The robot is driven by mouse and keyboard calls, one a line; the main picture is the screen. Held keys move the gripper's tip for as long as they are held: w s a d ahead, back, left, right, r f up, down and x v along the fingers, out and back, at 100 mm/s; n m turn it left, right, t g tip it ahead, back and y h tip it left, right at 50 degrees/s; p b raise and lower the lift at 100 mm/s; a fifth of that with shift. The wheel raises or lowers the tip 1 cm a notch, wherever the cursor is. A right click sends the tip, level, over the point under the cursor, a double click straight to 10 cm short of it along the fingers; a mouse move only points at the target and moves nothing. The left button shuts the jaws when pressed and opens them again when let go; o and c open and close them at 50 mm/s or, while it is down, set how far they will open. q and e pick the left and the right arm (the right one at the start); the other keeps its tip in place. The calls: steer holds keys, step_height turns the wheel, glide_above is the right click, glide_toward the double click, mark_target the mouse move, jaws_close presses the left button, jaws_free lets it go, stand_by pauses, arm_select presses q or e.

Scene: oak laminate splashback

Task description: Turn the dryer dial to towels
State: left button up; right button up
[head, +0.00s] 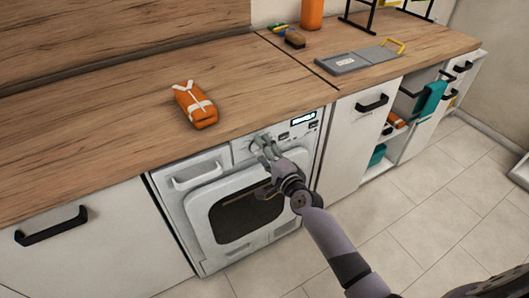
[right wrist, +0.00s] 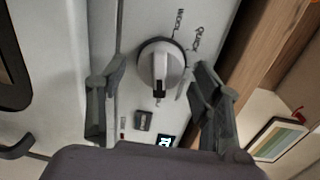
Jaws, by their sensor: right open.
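The white dryer (head: 190,215) stands under the wooden counter, its door shut. Its round dial (right wrist: 161,64) is white with a raised grip bar and a dark mark at one end; it sits on the panel between my right gripper's fingers in the right wrist view. Small labels beside the dial seem to read "Wool" and "Quick"; no towels label is readable. My right gripper (head: 267,147) is open in front of the panel and partly hides the dial in the head view. Whether a finger touches the dial I cannot tell. My left gripper is out of view.
A lit display (head: 304,117) and a button (right wrist: 143,120) sit on the panel near the dial. An orange package (head: 195,106) and a grey board (head: 352,60) lie on the counter. Open shelves (head: 392,149) stand to the right. Tiled floor in front is clear.

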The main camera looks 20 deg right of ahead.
steer(key=v, duration=1.2)
steer(key=s+f+n+g+h+p, duration=0.1)
steer(key=s+f+n+g, duration=0.4)
steer(key=f, duration=0.9)
steer(key=s+f+n+g+h+p, duration=0.1)
steer(key=s+f+n+g, duration=0.15)
steer(key=s+f, duration=0.8)
steer(key=s+f+n+g+p, duration=0.1)
steer(key=s+f+n+g, duration=0.3)
steer(key=s+f, duration=0.6)
steer(key=s+d+f+n+g+h, duration=0.1)
steer(key=s+f+n+g, duration=0.3)
steer(key=s, duration=1.5)
step_height(320, 180, down, 7)
steer(key=n, duration=0.3)
steer(key=shift+s+d+p, duration=0.2)
steer(key=shift+s+p, duration=0.1)
steer(key=shift+p, duration=0.1)
